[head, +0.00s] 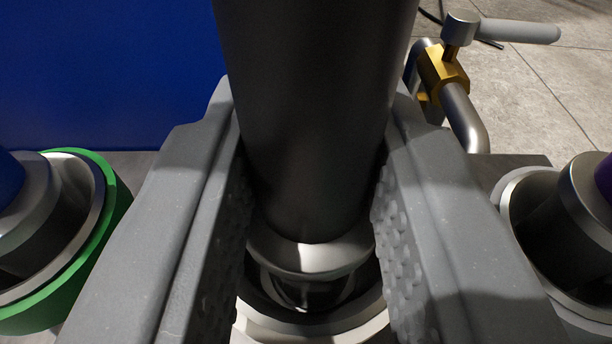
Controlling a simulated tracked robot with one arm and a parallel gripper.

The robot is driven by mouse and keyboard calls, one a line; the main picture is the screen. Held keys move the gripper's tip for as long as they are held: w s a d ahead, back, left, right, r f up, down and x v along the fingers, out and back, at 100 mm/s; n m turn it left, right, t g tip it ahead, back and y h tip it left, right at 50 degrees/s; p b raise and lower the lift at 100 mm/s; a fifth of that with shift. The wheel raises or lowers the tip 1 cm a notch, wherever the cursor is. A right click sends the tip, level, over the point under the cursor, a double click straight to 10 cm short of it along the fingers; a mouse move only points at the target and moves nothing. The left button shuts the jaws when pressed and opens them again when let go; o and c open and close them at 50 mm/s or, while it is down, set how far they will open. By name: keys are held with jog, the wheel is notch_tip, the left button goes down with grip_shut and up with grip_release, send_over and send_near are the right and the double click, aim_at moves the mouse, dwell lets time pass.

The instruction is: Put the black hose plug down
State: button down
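The black hose plug (312,120) is a dark upright cylinder in the middle of the head view, with a pale metal collar (308,257) at its lower end. My gripper (312,150) has one grey finger on each side of it, and the textured inner pads appear to press on its sides. It looks shut on the plug. Below the collar is a round pale metal socket (315,328). The plug's end is over or partly within this ring; I cannot tell how deep it sits. The plug's top is out of the picture.
At left, a blue-topped plug (12,185) sits in a green-ringed socket (105,225). At right, a purple-topped plug (604,178) sits in a metal socket (512,205). A brass valve (443,72) with a grey handle stands behind at right. A blue panel (100,70) fills the back left.

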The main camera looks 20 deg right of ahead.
jog(key=shift+f, duration=0.15)
jog(key=c, duration=1.2)
grip_release()
jog(key=shift+r, duration=0.2)
jog(key=p+v, duration=0.3)
jog(key=v, duration=0.9)
